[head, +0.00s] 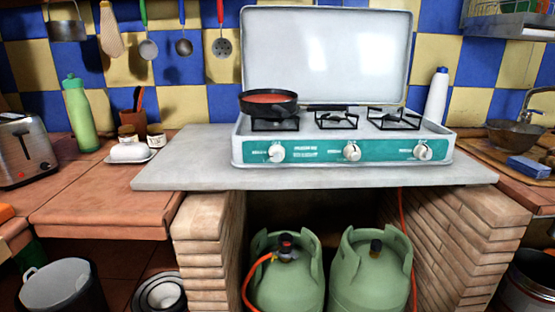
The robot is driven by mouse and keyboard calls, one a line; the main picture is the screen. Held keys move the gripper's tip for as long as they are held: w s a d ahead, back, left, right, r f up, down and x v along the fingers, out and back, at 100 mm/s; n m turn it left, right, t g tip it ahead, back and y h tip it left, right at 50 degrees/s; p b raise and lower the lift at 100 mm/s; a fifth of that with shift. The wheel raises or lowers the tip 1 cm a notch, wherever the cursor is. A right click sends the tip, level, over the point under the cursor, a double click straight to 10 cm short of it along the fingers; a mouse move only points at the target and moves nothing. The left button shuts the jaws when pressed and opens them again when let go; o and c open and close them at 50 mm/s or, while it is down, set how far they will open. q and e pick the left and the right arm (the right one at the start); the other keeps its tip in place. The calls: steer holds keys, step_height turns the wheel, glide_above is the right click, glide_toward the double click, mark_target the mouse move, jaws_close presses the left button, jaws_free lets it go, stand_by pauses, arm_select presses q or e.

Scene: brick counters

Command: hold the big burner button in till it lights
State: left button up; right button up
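A camping-style gas stove (344,148) with a raised white lid (327,55) stands on a grey stone slab. Its teal front panel carries three white knobs: left (276,153), middle (351,152) and right (423,152). A dark pan (268,101) with red contents sits on the left burner. The middle burner (336,118) and right burner (396,118) are bare. I see no flame on any burner; the left one is mostly hidden under the pan. I cannot tell which knob is the big burner's. Neither of my grippers is in view.
Two green gas bottles (368,272) stand under the slab (180,172), an orange hose on the left one. A toaster (27,150), green bottle (80,115) and butter dish (130,152) are left. The slab's left part is clear. A white bottle (436,97) stands right.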

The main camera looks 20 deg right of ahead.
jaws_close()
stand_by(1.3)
